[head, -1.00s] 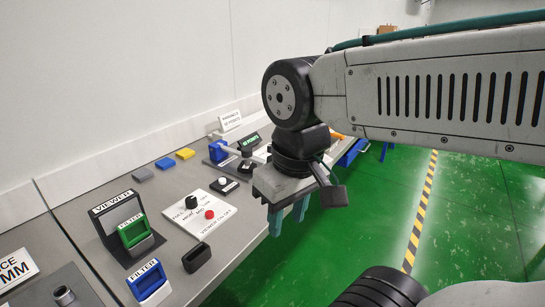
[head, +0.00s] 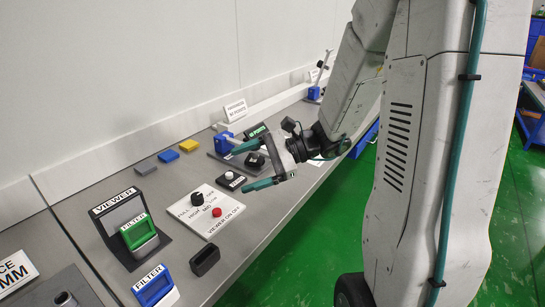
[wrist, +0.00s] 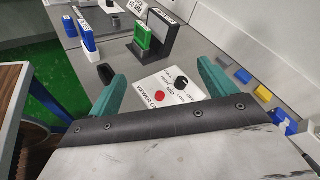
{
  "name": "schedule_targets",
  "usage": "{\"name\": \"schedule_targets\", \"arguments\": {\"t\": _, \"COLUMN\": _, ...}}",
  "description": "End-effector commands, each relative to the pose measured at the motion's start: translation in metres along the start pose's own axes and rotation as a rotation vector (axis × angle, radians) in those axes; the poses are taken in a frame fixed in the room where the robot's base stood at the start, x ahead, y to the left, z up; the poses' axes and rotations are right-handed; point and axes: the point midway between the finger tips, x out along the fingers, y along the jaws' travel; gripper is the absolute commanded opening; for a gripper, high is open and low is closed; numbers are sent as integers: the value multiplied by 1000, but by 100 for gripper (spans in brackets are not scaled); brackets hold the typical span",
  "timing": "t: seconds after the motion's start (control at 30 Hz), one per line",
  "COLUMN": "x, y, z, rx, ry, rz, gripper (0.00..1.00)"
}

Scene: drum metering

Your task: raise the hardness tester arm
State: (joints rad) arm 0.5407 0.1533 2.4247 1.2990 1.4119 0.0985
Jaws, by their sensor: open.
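In the wrist view, a blue piece (wrist: 284,122) at the right edge appears to be the same device. My gripper (head: 238,170) is open and empty, its teal fingers spread and pointing left, close in front of the tester in the picture. It also shows in the wrist view (wrist: 163,70).
A white panel (head: 190,220) with a black knob and red button lies on the bench. A viewer stand (head: 118,218) with a green filter, a blue filter (head: 155,287) and a black holder (head: 205,260) stand nearby. Another blue device (head: 314,93) with a raised lever is farther back.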

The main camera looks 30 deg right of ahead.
Motion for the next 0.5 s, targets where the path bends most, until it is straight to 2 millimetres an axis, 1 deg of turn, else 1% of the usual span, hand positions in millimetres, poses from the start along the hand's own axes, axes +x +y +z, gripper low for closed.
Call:
{"name": "schedule_targets", "arguments": {"t": 0.03, "x": -11, "y": -14, "z": -27, "rx": 94, "ry": -18, "rz": -112, "gripper": 84}}
{"name": "schedule_targets", "arguments": {"t": 0.07, "x": -18, "y": -24, "z": -41, "rx": 143, "ry": -27, "rz": -181, "gripper": 84}}
{"name": "schedule_targets", "arguments": {"t": 0.1, "x": -29, "y": -34, "z": -61, "rx": 205, "ry": -38, "rz": -273, "gripper": 84}}
{"name": "schedule_targets", "arguments": {"t": 0.13, "x": -38, "y": -41, "z": -76, "rx": 249, "ry": -45, "rz": -340, "gripper": 84}}
{"name": "schedule_targets", "arguments": {"t": 0.17, "x": -47, "y": -47, "z": -91, "rx": 289, "ry": -51, "rz": -405, "gripper": 84}}
{"name": "schedule_targets", "arguments": {"t": 0.2, "x": -59, "y": -52, "z": -110, "rx": 340, "ry": -57, "rz": -486, "gripper": 84}}
{"name": "schedule_targets", "arguments": {"t": 0.3, "x": -88, "y": -59, "z": -152, "rx": 442, "ry": -66, "rz": -658, "gripper": 84}}
{"name": "schedule_targets", "arguments": {"t": 0.4, "x": -110, "y": -60, "z": -182, "rx": 507, "ry": -67, "rz": -780, "gripper": 84}}
{"name": "schedule_targets", "arguments": {"t": 0.5, "x": -122, "y": -60, "z": -198, "rx": 541, "ry": -67, "rz": -848, "gripper": 84}}
